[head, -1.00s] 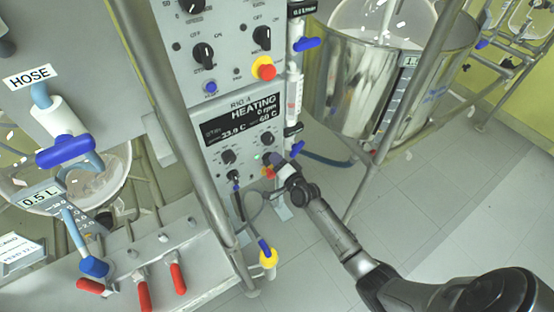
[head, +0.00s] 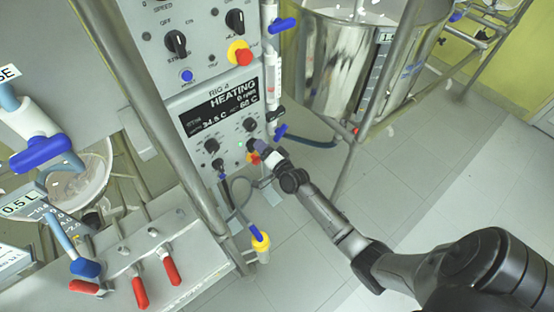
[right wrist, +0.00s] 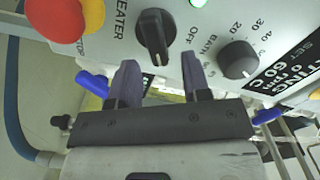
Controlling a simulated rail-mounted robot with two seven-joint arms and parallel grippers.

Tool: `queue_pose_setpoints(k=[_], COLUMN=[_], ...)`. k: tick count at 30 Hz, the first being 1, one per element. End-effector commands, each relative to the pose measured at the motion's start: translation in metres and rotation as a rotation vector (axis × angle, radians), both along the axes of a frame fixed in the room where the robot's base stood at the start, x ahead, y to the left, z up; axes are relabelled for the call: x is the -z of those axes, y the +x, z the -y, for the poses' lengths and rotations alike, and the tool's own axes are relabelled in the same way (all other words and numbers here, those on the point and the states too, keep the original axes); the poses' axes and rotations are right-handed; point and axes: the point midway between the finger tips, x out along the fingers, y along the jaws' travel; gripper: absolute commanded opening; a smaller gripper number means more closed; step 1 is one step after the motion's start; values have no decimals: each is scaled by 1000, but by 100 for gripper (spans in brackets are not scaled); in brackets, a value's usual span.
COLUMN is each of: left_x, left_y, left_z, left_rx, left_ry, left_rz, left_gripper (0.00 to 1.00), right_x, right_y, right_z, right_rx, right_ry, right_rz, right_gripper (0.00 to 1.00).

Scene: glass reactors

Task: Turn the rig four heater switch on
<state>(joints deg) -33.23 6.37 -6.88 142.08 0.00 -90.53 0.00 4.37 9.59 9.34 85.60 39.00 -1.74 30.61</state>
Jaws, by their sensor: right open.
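The rig four panel (head: 192,140) carries a display (head: 222,103) reading HEATING, with a green lamp lit below it. In the right wrist view the black heater switch (right wrist: 155,36) shows beside the word HEATER, with its white mark at the lower end, turned away from the OFF label. My right gripper (head: 256,145) is at the panel's lower right and partly covers the switch in the head view. In the right wrist view its two fingers (right wrist: 158,62) are open and empty, with the switch just beyond the gap between the tips. My left gripper is not in view.
A red stop button (right wrist: 79,12) on yellow is close to the heater switch. A dial (right wrist: 238,60) is on its other side. A second panel (head: 190,45) is above. A steel vessel (head: 335,65) stands to the right. Red-handled valves (head: 139,291) are at lower left.

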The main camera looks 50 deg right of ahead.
Motion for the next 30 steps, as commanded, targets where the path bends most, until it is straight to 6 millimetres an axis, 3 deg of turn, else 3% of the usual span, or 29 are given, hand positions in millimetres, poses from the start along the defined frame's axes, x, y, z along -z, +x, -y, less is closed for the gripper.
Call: queue_pose_setpoints(k=[9, 15, 21, 30], left_x=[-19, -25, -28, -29], left_y=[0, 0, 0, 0], left_z=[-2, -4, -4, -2], left_rx=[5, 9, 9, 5], left_ry=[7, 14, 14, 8], left_rz=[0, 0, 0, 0], left_gripper=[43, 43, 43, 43], right_x=[-2, -1, 0, 0], right_y=[-64, -96, -115, -121], right_z=[-10, -15, -18, -19], right_rx=[0, -1, 0, 0], right_ry=[0, -1, 0, 1], right_rz=[-4, -3, -2, -1], right_gripper=[44, 44, 44, 44])
